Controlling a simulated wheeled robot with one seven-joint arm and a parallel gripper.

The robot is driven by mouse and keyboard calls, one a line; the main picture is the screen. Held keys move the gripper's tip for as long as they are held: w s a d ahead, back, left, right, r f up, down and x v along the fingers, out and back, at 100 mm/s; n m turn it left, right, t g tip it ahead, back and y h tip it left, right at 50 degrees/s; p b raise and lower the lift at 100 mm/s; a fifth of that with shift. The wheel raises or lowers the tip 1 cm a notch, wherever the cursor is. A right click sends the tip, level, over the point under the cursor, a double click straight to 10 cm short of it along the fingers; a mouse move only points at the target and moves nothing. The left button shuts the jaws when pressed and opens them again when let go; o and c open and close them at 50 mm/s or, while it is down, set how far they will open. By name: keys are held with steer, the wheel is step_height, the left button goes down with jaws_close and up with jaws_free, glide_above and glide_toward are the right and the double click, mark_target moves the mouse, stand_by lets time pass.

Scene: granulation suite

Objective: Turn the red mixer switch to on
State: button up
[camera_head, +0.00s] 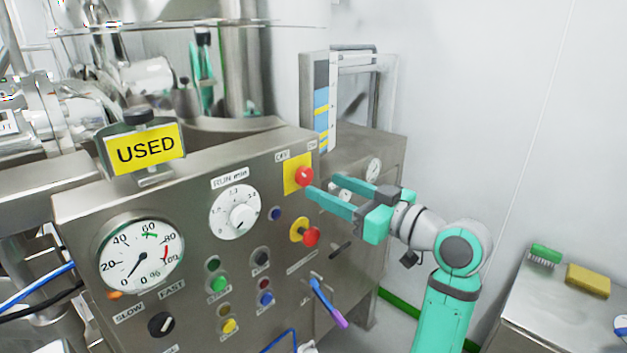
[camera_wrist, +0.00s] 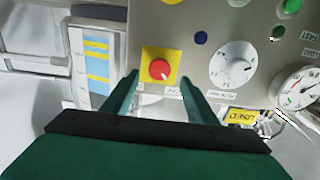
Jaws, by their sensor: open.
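The red mixer switch (camera_head: 304,176) is a round red knob on a yellow square plate at the upper right of the steel control panel, with small labels above it. In the wrist view the red switch (camera_wrist: 160,69) sits between and beyond the two fingers, with the panel upside down. A small pale mark shows near its edge; its setting is too small to tell. My gripper (camera_head: 324,185) is open and empty, just right of and in front of the switch. In the wrist view my gripper (camera_wrist: 159,82) has one finger on each side of the yellow plate; contact cannot be told.
A second red knob (camera_head: 310,236) with a yellow collar sits below the switch. A white timer dial (camera_head: 236,212), a round gauge (camera_head: 141,255) and a blue-purple lever (camera_head: 327,303) are also on the panel. A side table (camera_head: 560,310) holds a green brush and yellow sponge.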

mark_target(307, 177)
steer(key=x, duration=0.5)
steer(key=shift+w+a, duration=0.25)
steer(key=c, duration=1.1)
steer(key=shift+o, duration=0.2)
